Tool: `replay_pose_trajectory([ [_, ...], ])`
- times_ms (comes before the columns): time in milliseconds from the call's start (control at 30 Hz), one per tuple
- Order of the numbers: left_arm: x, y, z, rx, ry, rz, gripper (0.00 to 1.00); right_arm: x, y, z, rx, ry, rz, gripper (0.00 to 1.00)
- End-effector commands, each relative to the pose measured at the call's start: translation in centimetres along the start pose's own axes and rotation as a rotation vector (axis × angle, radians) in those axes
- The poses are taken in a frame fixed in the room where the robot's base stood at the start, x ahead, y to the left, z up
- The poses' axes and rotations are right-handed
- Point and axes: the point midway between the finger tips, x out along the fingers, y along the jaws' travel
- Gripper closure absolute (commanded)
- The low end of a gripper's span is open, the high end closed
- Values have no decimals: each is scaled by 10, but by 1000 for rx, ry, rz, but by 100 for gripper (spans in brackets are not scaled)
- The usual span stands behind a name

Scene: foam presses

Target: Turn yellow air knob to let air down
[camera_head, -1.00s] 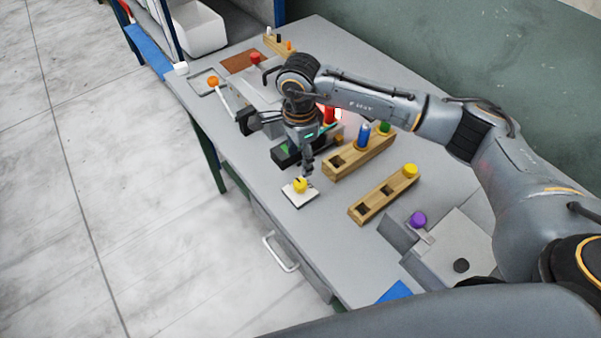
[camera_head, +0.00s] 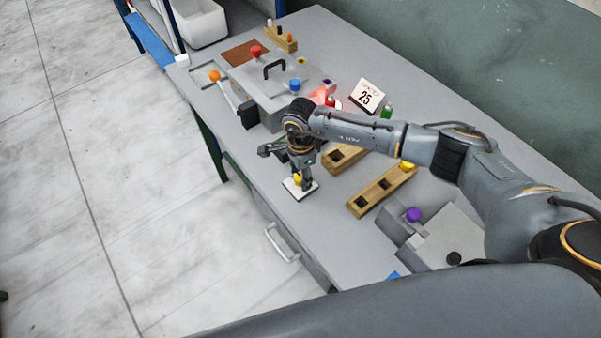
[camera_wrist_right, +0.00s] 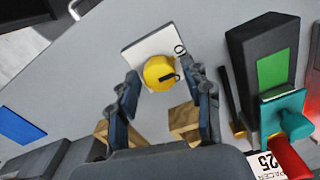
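The yellow knob (camera_head: 297,180) sits on a white square plate (camera_head: 291,190) near the front edge of the grey table. In the right wrist view the round yellow knob (camera_wrist_right: 159,72) has a dark pointer mark, and its white plate (camera_wrist_right: 150,44) shows beyond it. My right gripper (camera_head: 302,178) points down at the knob and partly hides it. In the wrist view the right gripper (camera_wrist_right: 165,84) is open, with one finger on each side of the knob. I see a gap on the right; contact on the left cannot be told. My left gripper is out of view.
Wooden blocks with square holes (camera_head: 362,204) lie right of the knob. A grey press with a purple knob (camera_head: 414,214) stands nearer, and another with a black handle (camera_head: 274,65) farther back. The table left of the plate is narrow.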

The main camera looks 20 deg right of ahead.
Motion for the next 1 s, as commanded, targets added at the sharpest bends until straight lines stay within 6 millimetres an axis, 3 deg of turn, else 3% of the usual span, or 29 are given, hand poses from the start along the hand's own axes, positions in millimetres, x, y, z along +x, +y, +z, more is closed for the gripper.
replay_pose_trajectory([
  [33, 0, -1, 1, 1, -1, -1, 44, 0, 0, 0, 0, 0, 0, 66],
  [200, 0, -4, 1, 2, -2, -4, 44, 0, 0, 0, 0, 0, 0, 98],
  [567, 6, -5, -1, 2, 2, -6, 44, 1, 0, 0, 51, 0, 1, 98],
  [1000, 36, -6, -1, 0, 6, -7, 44, 3, -1, 0, 383, -1, -2, 98],
])
